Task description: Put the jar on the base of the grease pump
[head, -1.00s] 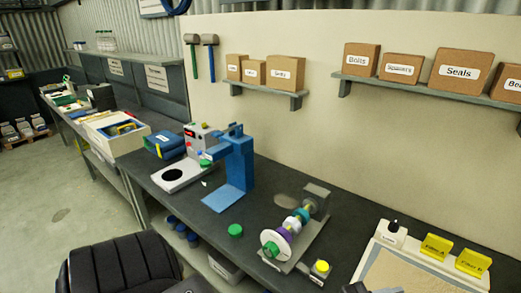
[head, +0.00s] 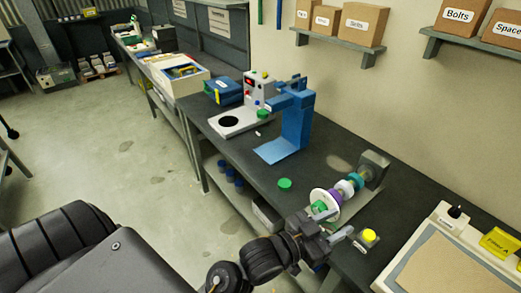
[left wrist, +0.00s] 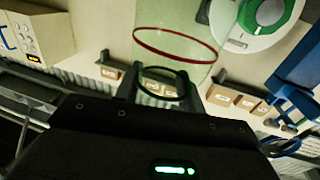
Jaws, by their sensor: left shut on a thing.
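My left gripper (head: 322,238) comes in at the bottom of the head view, in front of the bench near the white disc. In the left wrist view its fingers (left wrist: 160,88) are shut on a clear jar (left wrist: 178,30) with a red ring around it. A blue stand (head: 297,118), which looks like the grease pump, rises mid-bench with an overhanging arm. Its flat blue base (head: 277,150) is bare. My left gripper is apart from it, to the right and nearer. My right gripper is not in view.
A green cap (head: 285,183) lies before the blue base. A white unit with a black circle (head: 230,122) stands left.

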